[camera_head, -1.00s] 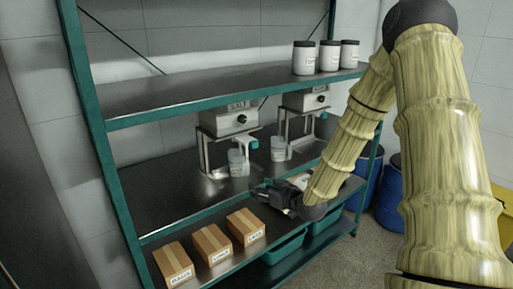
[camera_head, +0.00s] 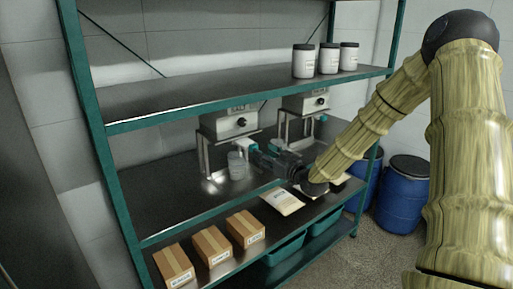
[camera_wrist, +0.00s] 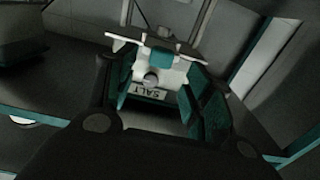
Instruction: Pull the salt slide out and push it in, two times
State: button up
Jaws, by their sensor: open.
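The salt dispenser (camera_head: 229,124) stands on the middle shelf, a grey-white box with a dark knob on a metal stand. In the wrist view the dispenser (camera_wrist: 165,75) appears upside down with its SALT label. Its teal slide handle (camera_head: 249,146) sticks out at the front right in the head view, and the teal slide piece (camera_wrist: 161,57) shows in the wrist view. My gripper (camera_head: 260,157) is open in front of the handle. In the wrist view its teal-padded fingers (camera_wrist: 162,78) stand apart with the dispenser front between them. Contact with the handle cannot be told.
A clear cup (camera_head: 236,166) stands below the salt dispenser. A second dispenser (camera_head: 306,102) stands to the right. Cardboard boxes (camera_head: 209,245), teal bins (camera_head: 285,249) and white jars (camera_head: 304,60) are around; blue barrels (camera_head: 404,194) stand at right.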

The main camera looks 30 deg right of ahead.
jog(key=p, duration=0.2)
send_near(242, 141)
jog(key=shift+w+d+f, duration=0.1)
jog(key=shift+w+d, duration=0.15)
jog(key=shift+w, duration=0.35)
jog(key=shift+w+d+f, duration=0.1)
jog(key=shift+w+d, duration=0.1)
jog(key=shift+w, duration=0.4)
